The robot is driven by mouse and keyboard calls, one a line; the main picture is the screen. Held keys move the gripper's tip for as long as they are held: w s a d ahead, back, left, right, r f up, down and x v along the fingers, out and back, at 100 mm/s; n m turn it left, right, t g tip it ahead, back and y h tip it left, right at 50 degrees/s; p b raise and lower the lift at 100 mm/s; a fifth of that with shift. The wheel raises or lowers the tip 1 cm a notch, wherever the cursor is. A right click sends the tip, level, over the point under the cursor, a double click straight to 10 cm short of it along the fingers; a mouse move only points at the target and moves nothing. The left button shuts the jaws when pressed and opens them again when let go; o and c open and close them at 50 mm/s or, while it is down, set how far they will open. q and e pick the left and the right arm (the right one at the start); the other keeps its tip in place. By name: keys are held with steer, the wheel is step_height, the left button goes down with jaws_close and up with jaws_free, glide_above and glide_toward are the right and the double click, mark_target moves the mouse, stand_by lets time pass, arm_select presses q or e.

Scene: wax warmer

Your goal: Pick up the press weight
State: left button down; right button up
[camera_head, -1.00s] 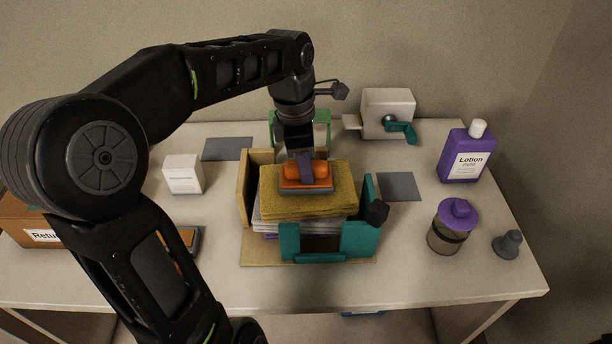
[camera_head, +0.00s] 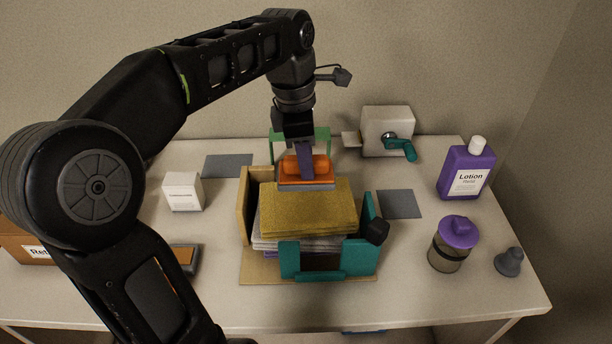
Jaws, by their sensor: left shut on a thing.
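The press weight (camera_head: 290,181) is an orange block with a rounded orange top on a grey base plate. My left gripper (camera_head: 305,160) points down from above and is shut on its top. The weight is over the back part of the mustard-yellow folded cloths (camera_head: 305,212). It looks raised off them, though the gap under it is hard to see. The cloths lie on white and purple layers in a frame with a wooden left side (camera_head: 244,205) and teal front parts (camera_head: 357,259). My right gripper is not in view.
A green stand (camera_head: 321,139) is behind the frame. A white box with a teal crank (camera_head: 386,125), a purple lotion bottle (camera_head: 466,170) and a purple-lidded jar (camera_head: 448,253) stand to the right. A small white box (camera_head: 182,191) stands to the left.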

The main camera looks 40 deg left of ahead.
arm_select(q)
step_height(320, 180, up, 5)
steer(key=p, duration=0.2)
steer(key=shift+f+p, duration=0.2)
steer(key=shift+p, duration=0.15)
steer(key=shift+f, duration=0.1)
